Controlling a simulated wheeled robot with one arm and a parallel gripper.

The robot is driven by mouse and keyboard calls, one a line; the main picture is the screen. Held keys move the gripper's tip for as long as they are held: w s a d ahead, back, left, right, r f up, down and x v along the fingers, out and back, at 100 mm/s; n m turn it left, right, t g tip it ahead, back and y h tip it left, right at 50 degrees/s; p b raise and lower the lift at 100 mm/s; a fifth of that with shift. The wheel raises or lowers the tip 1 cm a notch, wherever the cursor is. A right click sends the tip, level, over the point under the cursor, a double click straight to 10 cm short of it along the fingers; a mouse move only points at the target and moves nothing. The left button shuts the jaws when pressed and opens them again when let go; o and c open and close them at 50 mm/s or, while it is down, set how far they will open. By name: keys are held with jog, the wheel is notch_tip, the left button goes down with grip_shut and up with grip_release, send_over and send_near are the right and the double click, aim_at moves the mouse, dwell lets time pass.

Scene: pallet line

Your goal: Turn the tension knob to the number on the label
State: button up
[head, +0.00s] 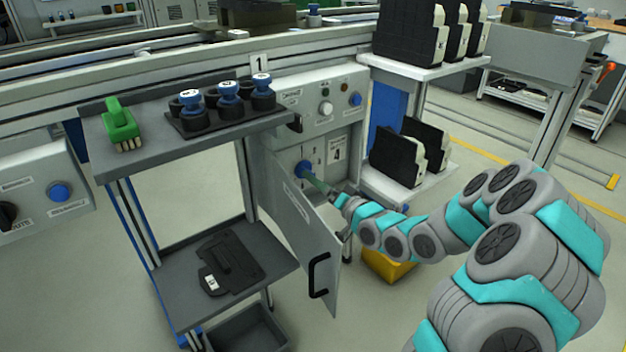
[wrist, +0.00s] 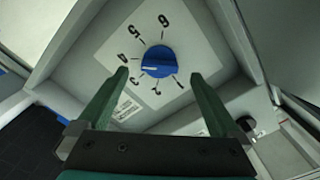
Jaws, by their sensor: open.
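The blue tension knob (wrist: 160,60) sits on a white dial plate (wrist: 193,58) numbered 1 to 6 in the wrist view.
The cabinet door (head: 302,220) with a black handle hangs open left of my arm. A shelf (head: 425,188) with black and white parts stands to the right. A yellow bin (head: 385,266) is on the floor below my arm.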

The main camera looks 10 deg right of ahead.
jog(key=shift+v, duration=1.85)
jog(key=s+d+f+n+g+h, duration=0.2)
jog(key=s+g+h, duration=0.25)
jog(key=s, duration=0.25)
jog(key=s+d+f+n+g+h, duration=0.1)
jog(key=s+d+f+g+h, duration=0.3)
jog(key=s, duration=0.4)
jog(key=s+a+r+g, duration=0.1)
jog(key=s+r+g, duration=0.1)
jog(key=s, duration=0.8)
jog(key=s+a+r+g, duration=0.1)
jog(key=s+g, duration=0.3)
jog(key=s, duration=0.6)
jog(key=s+a+r+g, duration=0.2)
jog(key=s+r+g, duration=0.1)
jog(key=s, duration=0.8)
jog(key=shift+r, duration=0.55)
